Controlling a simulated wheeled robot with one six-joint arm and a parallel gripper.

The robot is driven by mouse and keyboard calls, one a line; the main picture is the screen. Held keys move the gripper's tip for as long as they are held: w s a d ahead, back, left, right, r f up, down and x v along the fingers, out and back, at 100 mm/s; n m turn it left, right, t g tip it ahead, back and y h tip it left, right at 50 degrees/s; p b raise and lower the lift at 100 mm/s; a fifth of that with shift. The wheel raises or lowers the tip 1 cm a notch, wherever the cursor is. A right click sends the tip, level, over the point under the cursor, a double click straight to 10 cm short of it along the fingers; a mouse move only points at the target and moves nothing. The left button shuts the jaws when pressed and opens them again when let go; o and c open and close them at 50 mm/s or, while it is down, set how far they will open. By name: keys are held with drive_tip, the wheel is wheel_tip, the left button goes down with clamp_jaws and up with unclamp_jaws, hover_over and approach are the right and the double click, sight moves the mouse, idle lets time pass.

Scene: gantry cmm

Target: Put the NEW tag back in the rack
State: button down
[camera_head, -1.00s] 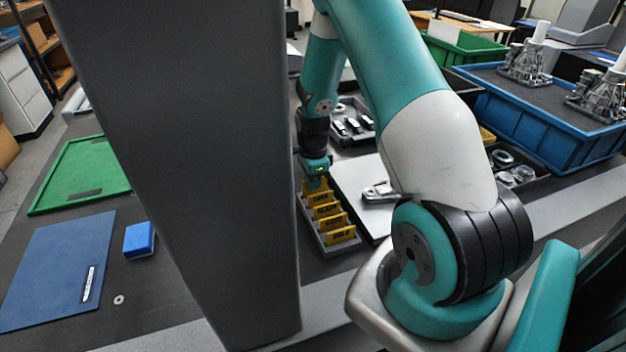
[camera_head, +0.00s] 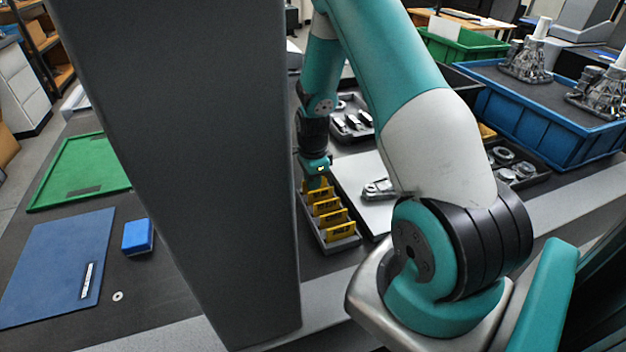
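The grey rack (camera_head: 344,244) stands on the table beside my column and holds a row of several yellow tags (camera_head: 330,218). Their lettering is too small to read, so I cannot tell which one is the NEW tag. My gripper (camera_head: 316,181) points down at the far end of the rack, right by the farthest yellow tag. Its fingers are tiny and partly hidden, so I cannot tell whether they are open or shut on a tag.
A white plate (camera_head: 356,180) with a metal part lies right of the rack. Dark part trays (camera_head: 353,122) stand behind it. A blue bin (camera_head: 540,130) is at the right. A blue mat (camera_head: 55,270), a blue block (camera_head: 138,237) and a green tray (camera_head: 85,170) lie left of my column.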

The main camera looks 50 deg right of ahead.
drive_tip(key=c, duration=1)
unclamp_jaws()
drive_tip(key=shift+r, duration=0.1)
drive_tip(key=shift+r+p, duration=2.9)
drive_tip(key=shift+r, duration=0.55)
drive_tip(key=shift+f, duration=0.1)
